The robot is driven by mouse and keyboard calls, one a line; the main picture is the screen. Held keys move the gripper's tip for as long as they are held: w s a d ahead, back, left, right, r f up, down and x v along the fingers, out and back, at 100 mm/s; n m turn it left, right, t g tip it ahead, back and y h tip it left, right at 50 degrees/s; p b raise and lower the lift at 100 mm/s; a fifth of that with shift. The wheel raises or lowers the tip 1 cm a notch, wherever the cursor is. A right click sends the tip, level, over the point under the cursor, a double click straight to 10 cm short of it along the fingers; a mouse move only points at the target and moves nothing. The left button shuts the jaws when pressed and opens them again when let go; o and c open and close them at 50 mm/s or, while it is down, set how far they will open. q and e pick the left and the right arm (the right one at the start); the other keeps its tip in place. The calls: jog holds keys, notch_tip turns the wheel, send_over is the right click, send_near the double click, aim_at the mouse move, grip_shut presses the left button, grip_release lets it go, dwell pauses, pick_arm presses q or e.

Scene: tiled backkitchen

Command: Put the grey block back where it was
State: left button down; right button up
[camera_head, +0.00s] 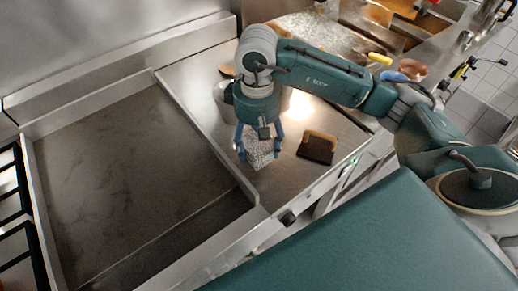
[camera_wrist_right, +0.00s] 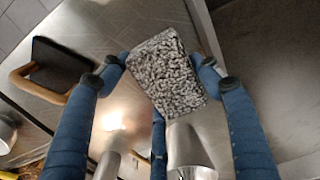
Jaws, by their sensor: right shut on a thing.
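The grey block (camera_head: 259,155), speckled and rough, is between the fingers of my right gripper (camera_head: 260,147) over the steel counter. In the right wrist view the grey block (camera_wrist_right: 168,75) is clasped by the two blue fingertips of my right gripper (camera_wrist_right: 165,76), one on each side, and it sits slightly tilted. I cannot tell whether its lower end touches the counter. My left gripper is not in view.
A dark block with a wooden handle (camera_head: 318,147) lies on the counter right of the gripper; it also shows in the wrist view (camera_wrist_right: 58,66). A raised-edge griddle (camera_head: 120,170) is at left. A metal pot (camera_wrist_right: 188,148) stands near the gripper. Counter (camera_head: 190,78) is partly bare.

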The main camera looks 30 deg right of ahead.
aim_at(258, 153)
notch_tip(258, 153, down, 3)
jog(key=shift+f+p, duration=0.2)
jog(key=shift+p, duration=0.25)
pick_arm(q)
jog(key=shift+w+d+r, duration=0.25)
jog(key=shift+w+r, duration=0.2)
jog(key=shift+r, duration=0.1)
pick_arm(e)
jog(key=shift+f, duration=0.15)
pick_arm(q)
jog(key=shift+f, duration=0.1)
pick_arm(e)
jog(key=shift+f, duration=0.1)
jog(key=shift+f+b, duration=0.1)
jog(key=shift+b, duration=0.25)
jog(key=o, duration=1.1)
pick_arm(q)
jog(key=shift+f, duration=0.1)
